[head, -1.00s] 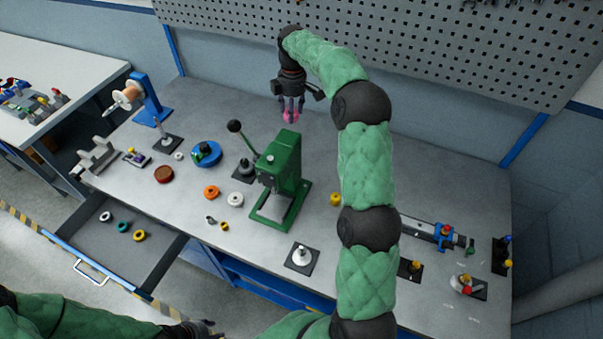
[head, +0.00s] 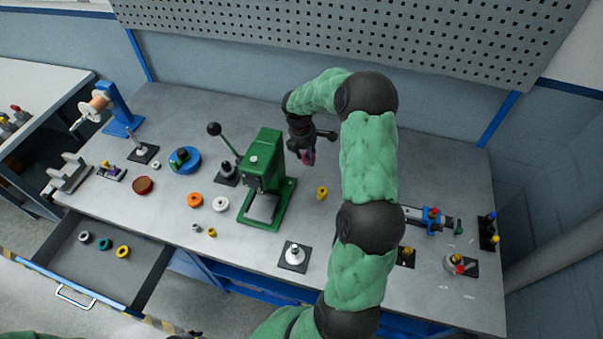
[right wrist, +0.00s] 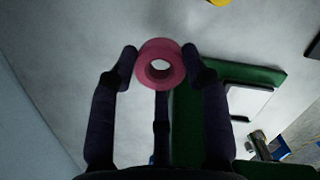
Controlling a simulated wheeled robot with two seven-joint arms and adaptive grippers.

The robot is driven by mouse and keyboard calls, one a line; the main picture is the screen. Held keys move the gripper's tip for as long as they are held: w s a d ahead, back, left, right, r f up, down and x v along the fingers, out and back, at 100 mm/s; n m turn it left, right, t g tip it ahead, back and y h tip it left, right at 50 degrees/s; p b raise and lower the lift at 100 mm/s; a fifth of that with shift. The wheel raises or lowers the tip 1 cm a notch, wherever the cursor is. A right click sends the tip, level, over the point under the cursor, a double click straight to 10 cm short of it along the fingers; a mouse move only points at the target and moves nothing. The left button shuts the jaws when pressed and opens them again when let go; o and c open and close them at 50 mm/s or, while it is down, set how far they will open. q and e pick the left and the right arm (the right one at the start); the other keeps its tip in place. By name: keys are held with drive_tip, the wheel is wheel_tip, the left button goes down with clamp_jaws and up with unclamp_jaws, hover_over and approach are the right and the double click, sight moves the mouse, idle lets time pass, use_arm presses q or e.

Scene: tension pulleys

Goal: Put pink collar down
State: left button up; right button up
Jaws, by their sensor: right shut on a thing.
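The pink collar (head: 308,159) is a short ring held at the tips of my right gripper (head: 306,154). It hangs above the back part of the bench, to the right of the green press. In the right wrist view the collar (right wrist: 174,76) shows its round hole and sits between the dark fingers of my right gripper (right wrist: 160,66), which is shut on it. Grey bench top shows behind it. Only a dark sliver, apparently of my left gripper (head: 188,335), shows at the bottom edge; its fingers cannot be made out.
The green press (head: 262,165) stands just left of the collar, its base close by. A yellow collar (head: 322,193) stands in front. A white part on a black plate (head: 294,255) is nearer the front edge. The blue clamp device (head: 430,219) lies right. The open drawer (head: 60,262) is at left.

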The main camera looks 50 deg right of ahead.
sight(303, 158)
wheel_tip(303, 158, down, 11)
drive_tip(key=shift+f+b, duration=0.1)
drive_tip(key=shift+b, duration=0.25)
drive_tip(key=o, duration=1.1)
drive_tip(key=shift+o, duration=0.2)
drive_tip(key=r, duration=0.5)
drive_tip(key=a+r, duration=0.1)
drive_tip(key=r, duration=0.1)
drive_tip(key=shift+w+a+r+p, duration=0.1)
drive_tip(key=shift+w+r+p, duration=0.15)
drive_tip(key=shift+r+p, duration=0.1)
drive_tip(key=shift+f, duration=0.15)
